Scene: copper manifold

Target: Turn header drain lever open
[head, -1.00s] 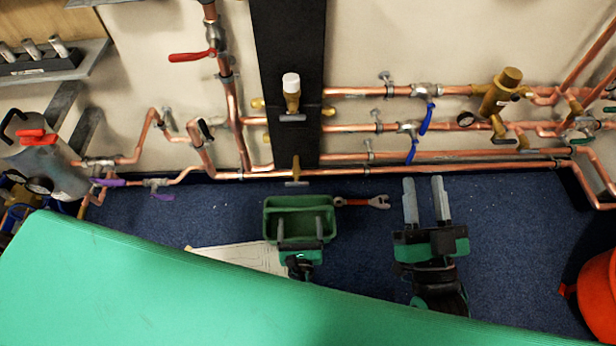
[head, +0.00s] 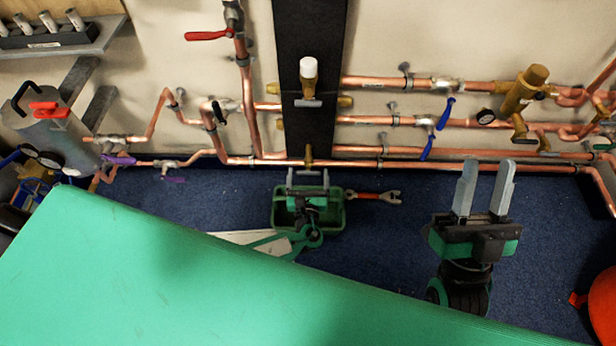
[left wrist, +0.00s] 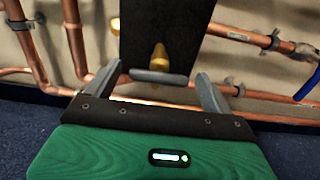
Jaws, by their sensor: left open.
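A brass drain valve (head: 308,153) sits low on the black board, at the level of the bottom copper pipes. Its grey lever (left wrist: 158,77) lies crosswise in the left wrist view, below the brass body (left wrist: 158,55). My left gripper (head: 308,178) is open just in front of this valve. In the left wrist view, its fingers (left wrist: 158,88) stand apart on either side of the lever, with a gap at each end. I cannot tell how deep the lever is between them. My right gripper (head: 484,185) is open and empty, away to the right.
Higher on the board is a white-capped brass valve (head: 308,80) with its own grey lever. Blue levers (head: 445,113) hang from pipes at right. A green bin (head: 338,217) and a wrench (head: 375,196) lie below my left gripper. A green surface (head: 200,270) fills the foreground.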

